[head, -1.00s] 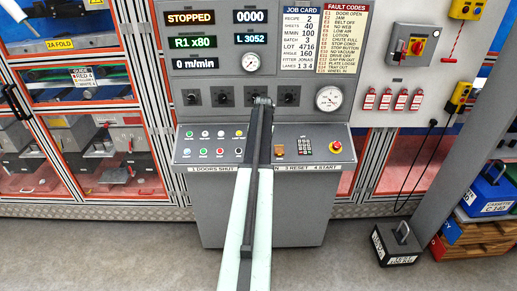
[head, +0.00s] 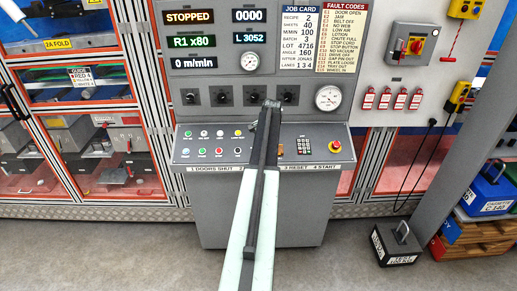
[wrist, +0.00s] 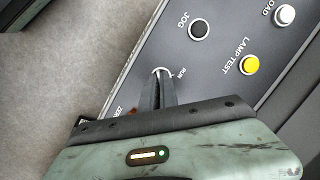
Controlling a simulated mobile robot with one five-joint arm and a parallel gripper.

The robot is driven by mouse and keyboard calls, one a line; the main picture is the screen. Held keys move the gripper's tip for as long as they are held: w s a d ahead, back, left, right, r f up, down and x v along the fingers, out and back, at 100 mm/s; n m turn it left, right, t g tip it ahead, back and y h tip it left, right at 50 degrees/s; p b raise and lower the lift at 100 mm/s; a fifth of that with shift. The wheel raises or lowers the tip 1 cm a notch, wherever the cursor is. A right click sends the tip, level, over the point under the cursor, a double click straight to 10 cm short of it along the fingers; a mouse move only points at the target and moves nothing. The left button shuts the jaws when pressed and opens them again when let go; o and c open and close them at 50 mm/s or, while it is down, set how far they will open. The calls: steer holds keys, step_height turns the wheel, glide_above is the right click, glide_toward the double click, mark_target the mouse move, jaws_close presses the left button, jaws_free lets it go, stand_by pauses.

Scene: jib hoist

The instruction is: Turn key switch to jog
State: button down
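My gripper (wrist: 159,80) points at the sloping console in the wrist view. Its two dark fingers look close together, with nothing visible between them. Just past the fingertips a pale round rim (wrist: 160,70) shows in part, with a small RUN label beside it. It may be the key switch, but the fingers hide most of it, so I cannot tell its position or whether they touch it. A JOG label stands near a black button (wrist: 199,29). In the head view my gripper (head: 271,104) is in front of the grey control panel, and my arm covers the middle of the console.
A yellow lamp-test button (wrist: 249,65) and a white button (wrist: 285,15) lie close by. In the head view a row of dark knobs (head: 223,97), a round gauge (head: 328,98), a keypad (head: 304,145) and a red stop button (head: 334,146) surround the arm.

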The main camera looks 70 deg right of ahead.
steer(key=shift+s+d, duration=0.1)
steer(key=shift+d, duration=0.05)
steer(key=c, duration=1.6)
jaws_free()
steer(key=p+v, duration=0.7)
steer(key=v, duration=0.1)
steer(key=shift+f, duration=0.1)
